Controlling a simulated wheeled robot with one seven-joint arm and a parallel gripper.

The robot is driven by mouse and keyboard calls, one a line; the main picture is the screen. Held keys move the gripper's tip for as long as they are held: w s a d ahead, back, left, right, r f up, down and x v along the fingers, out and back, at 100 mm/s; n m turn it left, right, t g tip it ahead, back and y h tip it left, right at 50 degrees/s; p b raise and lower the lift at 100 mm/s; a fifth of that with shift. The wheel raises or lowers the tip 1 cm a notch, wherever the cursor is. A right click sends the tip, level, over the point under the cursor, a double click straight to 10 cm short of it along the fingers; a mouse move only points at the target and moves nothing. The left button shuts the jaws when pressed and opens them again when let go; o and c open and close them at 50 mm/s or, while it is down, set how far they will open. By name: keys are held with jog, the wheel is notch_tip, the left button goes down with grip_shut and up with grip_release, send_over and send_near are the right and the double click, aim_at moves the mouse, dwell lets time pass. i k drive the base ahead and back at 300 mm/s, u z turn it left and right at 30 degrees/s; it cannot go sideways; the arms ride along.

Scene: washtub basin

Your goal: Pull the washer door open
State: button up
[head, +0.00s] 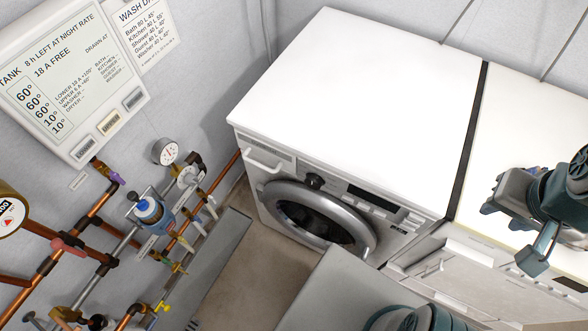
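The washer (340,85) is a white front-loader with a wide white top, standing in the middle of the head view. Its round door (312,218) has a thick silver ring around dark glass and looks closed against the front. The lower edge of the door is partly hidden by a grey surface in front. My gripper (490,203) is at the right, above the top of the neighbouring white appliance and well apart from the door. Its fingers are small and seen at an angle, so I cannot tell whether they are open. I see nothing held in it.
A second white appliance (535,130) stands right of the washer, with a dark gap between. Copper pipes, gauges (165,151) and valves (150,212) line the left wall under a display panel (70,75). Bare floor (245,265) shows left of the washer door.

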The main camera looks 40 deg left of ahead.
aim_at(318, 218)
jog(key=u, duration=2.2)
jog(key=k, duration=0.8)
jog(key=z, duration=0.25)
